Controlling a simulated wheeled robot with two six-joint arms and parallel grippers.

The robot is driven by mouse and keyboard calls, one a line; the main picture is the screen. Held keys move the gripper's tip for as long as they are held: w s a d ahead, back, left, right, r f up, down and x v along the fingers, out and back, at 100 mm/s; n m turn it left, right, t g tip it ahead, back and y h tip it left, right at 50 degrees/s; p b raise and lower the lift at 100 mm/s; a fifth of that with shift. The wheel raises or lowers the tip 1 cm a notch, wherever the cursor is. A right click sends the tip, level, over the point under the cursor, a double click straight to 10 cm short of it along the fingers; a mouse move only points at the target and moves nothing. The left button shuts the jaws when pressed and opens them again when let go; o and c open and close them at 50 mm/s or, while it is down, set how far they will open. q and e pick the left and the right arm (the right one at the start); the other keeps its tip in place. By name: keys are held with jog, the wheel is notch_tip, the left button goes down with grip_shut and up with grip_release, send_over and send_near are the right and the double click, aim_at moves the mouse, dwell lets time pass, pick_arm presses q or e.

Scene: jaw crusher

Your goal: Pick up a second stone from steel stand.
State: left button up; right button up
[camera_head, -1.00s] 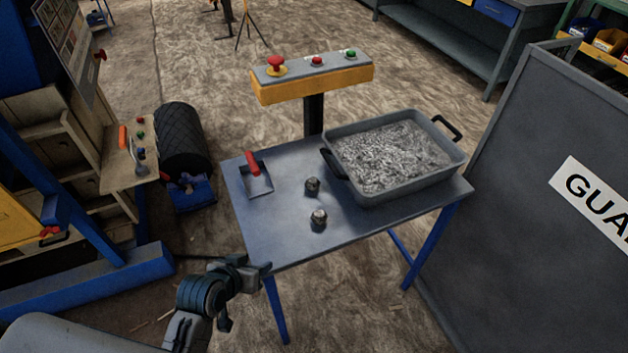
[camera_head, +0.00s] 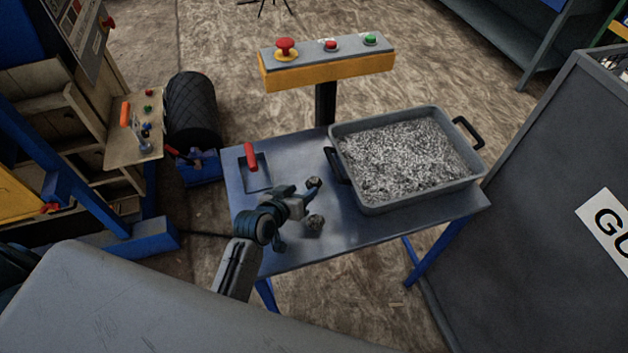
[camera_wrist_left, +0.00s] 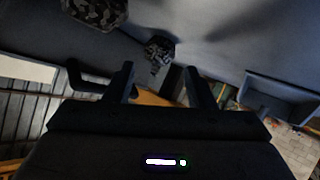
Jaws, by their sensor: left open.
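The steel stand (camera_head: 345,226) is a grey table on blue legs with two small rough stones on it. The far stone (camera_head: 314,183) shows at the tip of my left gripper (camera_head: 300,200), which has its jaws open and empty low over the stand. The near stone (camera_head: 315,222) lies just in front of the gripper. In the left wrist view one stone (camera_wrist_left: 158,50) appears ahead between the open fingers of the gripper (camera_wrist_left: 160,80), apart from both. The other stone (camera_wrist_left: 95,12) is at the upper left, cut by the edge. My right gripper is not in view.
A grey tray (camera_head: 382,208) of crushed gravel stands on the stand's right side. A yellow button box (camera_head: 330,72) rises behind. A dark guard panel (camera_head: 530,190) is close at right.

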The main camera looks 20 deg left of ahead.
aim_at(310, 187)
pick_arm(q)
jog(key=shift+w+d+f, duration=0.1)
jog(key=shift+w, duration=0.2)
jog(key=p+x, duration=0.2)
jog(key=x, duration=0.2)
jog(key=shift+w+d+f, duration=0.1)
jog(key=shift+w+f, duration=0.05)
jog(key=shift+w, duration=0.15)
jog(key=shift+f, duration=0.15)
jog(key=shift+c, duration=1)
jog(key=shift+f, duration=0.1)
jog(key=c, duration=0.6)
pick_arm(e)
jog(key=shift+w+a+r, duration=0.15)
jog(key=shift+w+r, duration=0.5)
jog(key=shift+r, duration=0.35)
